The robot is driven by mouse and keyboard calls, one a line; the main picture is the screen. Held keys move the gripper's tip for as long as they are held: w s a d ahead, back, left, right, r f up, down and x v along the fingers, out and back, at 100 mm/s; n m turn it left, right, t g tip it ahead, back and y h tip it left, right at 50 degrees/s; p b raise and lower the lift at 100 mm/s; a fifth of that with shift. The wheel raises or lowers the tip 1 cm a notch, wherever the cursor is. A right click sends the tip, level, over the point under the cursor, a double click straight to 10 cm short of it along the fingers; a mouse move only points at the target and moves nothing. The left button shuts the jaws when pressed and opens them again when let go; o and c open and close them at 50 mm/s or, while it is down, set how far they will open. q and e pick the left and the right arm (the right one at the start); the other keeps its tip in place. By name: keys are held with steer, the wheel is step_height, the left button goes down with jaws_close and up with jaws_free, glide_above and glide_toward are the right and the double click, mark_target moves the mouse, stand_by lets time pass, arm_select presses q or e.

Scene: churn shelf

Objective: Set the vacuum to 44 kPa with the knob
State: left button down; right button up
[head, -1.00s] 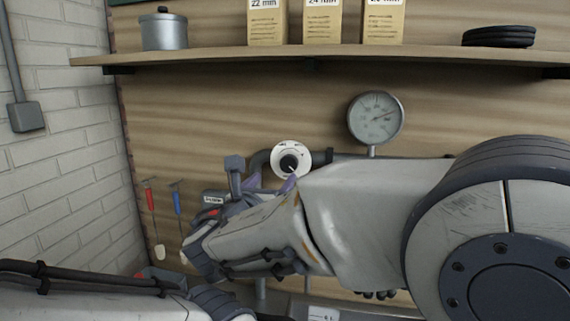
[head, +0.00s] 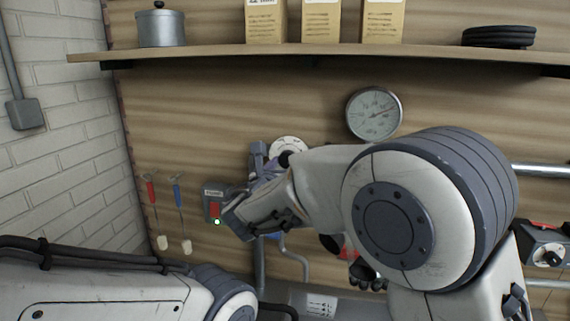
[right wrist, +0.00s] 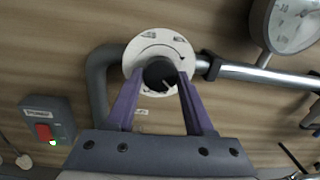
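The black knob (right wrist: 160,72) sits on a white round dial plate (right wrist: 130,58) with a marked scale. In the head view the dial plate (head: 288,144) is partly hidden behind my right arm. My right gripper (right wrist: 160,80) has its two purple fingers apart, one on each side of the knob; I cannot tell whether they touch it. In the head view my right gripper (head: 268,165) is in front of the dial's lower left. My left gripper is out of view.
A switch box (head: 214,204) with a red rocker and a lit green lamp is left of the knob. Grey pipes (right wrist: 97,85) run beside the dial. A shelf (head: 330,52) with boxes and a pot is above. Two small tools (head: 178,210) hang at left.

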jaws_close()
steer(key=shift+n, duration=0.7)
steer(key=o, duration=0.9)
jaws_free()
